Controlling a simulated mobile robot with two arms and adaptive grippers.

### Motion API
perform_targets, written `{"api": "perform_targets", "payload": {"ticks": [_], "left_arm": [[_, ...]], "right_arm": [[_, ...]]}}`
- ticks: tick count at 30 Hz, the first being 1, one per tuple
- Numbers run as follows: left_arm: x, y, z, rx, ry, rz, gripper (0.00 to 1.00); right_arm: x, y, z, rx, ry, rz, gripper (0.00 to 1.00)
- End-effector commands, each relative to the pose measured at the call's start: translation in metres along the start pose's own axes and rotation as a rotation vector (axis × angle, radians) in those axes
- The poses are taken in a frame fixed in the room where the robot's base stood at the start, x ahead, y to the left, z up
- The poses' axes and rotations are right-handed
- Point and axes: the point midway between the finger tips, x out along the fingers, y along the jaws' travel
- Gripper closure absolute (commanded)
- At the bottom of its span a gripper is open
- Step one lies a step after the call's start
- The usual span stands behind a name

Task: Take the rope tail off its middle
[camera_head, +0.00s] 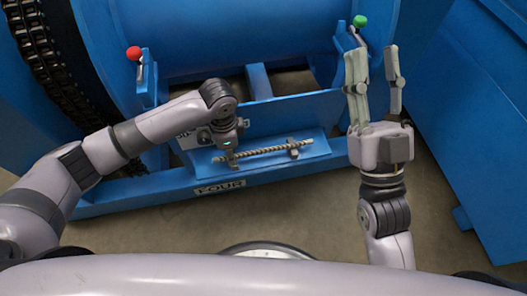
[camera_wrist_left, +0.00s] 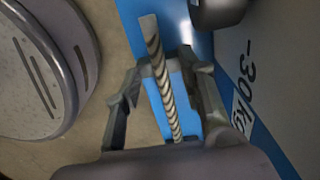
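The rope tail (camera_head: 265,151), a grey twisted length, lies along a blue ledge of the machine in the head view. A small grey holder (camera_head: 293,151) is at its right part. My left gripper (camera_head: 229,153) points down at the rope's left part; its fingers are mostly hidden in the head view. In the left wrist view the rope (camera_wrist_left: 161,80) runs between the two fingers of my left gripper (camera_wrist_left: 170,64), with blue showing between rope and right finger. It looks open around the rope. My right gripper (camera_head: 375,75) is open and empty, fingers pointing up.
A lever with a green knob (camera_head: 360,21) stands just behind my right gripper. A lever with a red knob (camera_head: 134,53) is at the left, near a black chain (camera_head: 48,60). Blue frame panels (camera_head: 470,130) bound the right side. Bare floor (camera_head: 330,215) lies in front.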

Motion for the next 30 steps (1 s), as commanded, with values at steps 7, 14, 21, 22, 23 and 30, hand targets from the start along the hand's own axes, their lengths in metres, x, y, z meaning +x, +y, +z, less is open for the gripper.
{"api": "perform_targets", "payload": {"ticks": [7,14,21,22,23,30], "left_arm": [[0.012,0.0,0.0,0.001,0.0,0.0,0.63],[0.012,0.0,0.0,0.001,0.0,0.0,0.63],[0.012,0.0,0.0,0.001,0.0,0.0,0.79],[0.012,0.0,0.0,0.001,0.0,0.0,0.81],[0.012,0.0,0.0,0.001,0.0,0.0,0.83],[0.012,0.0,0.0,0.001,0.0,0.0,0.99]], "right_arm": [[-0.004,-0.003,-0.025,0.008,0.141,-0.005,0.65],[-0.004,-0.003,-0.027,0.008,0.148,-0.005,0.65],[-0.004,-0.003,-0.026,0.008,0.146,-0.005,0.65],[-0.004,-0.003,-0.026,0.008,0.146,-0.005,0.65],[-0.004,-0.003,-0.026,0.008,0.146,-0.005,0.65],[-0.004,-0.003,-0.026,0.008,0.145,-0.005,0.65]]}}
